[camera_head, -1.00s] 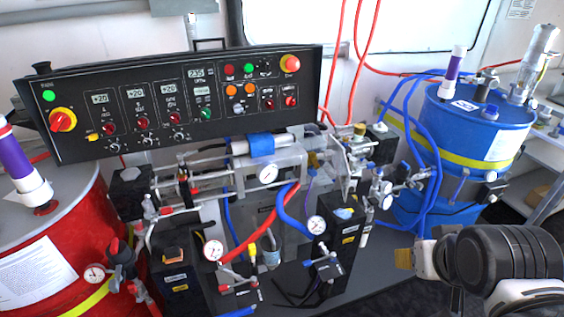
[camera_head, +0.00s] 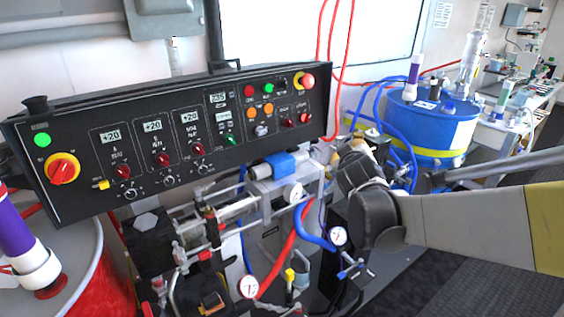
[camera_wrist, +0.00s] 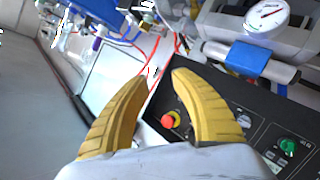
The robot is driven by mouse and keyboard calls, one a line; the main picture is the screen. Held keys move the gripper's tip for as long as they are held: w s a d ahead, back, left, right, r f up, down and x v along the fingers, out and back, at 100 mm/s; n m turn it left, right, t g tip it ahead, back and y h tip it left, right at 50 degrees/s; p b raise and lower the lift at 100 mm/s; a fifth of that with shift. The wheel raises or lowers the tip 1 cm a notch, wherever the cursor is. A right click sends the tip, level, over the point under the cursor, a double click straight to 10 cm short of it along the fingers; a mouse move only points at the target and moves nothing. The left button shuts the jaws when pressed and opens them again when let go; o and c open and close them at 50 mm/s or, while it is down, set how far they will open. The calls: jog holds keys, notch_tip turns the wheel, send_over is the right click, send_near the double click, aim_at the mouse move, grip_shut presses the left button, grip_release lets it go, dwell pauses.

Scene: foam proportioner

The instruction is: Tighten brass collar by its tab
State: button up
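My gripper (camera_wrist: 159,76) shows in the wrist view as two curved yellow fingers, their tips apart with nothing between them. In the head view my arm crosses from the right, and its dark joints cover the right end of the pump; the fingers are hidden there. I cannot clearly make out the brass collar or its tab in either current view. The pump has a blue-wrapped cylinder (camera_head: 281,163), which also shows in the wrist view (camera_wrist: 247,58). A pressure gauge (camera_head: 292,193) is beside it, large in the wrist view (camera_wrist: 267,15).
The black control panel (camera_head: 80,197) stands behind the pump; its red emergency button (camera_wrist: 169,120) appears beyond my fingers. A blue drum (camera_head: 430,125) stands at the right rear, a red drum (camera_head: 103,290) at the left front. Red and blue hoses hang around the pump.

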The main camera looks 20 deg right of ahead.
aim_at(331, 177)
jog(key=w+d+f+n+t+b, duration=0.1)
jog(key=w+d+f+n+t, duration=0.45)
jog(key=w, duration=0.55)
notch_tip(331, 177, down, 21)
jog(key=w+d+n+y+b, duration=0.1)
jog(key=w+d+n+y, duration=0.1)
jog(key=n+y, duration=0.5)
jog(key=w+b, duration=0.1)
jog(key=w, duration=0.2)
jog(key=w+n+h+b, duration=0.1)
jog(key=w, duration=0.2)
jog(key=w+n+h+b, duration=0.1)
jog(key=w, duration=0.2)
jog(key=shift+d+r+g, duration=0.15)
jog(key=shift+d+g, duration=0.05)
jog(key=shift+g, duration=0.05)
jog(key=shift+w+r, duration=0.15)
jog(key=shift+w, duration=0.4)
grip_shut()
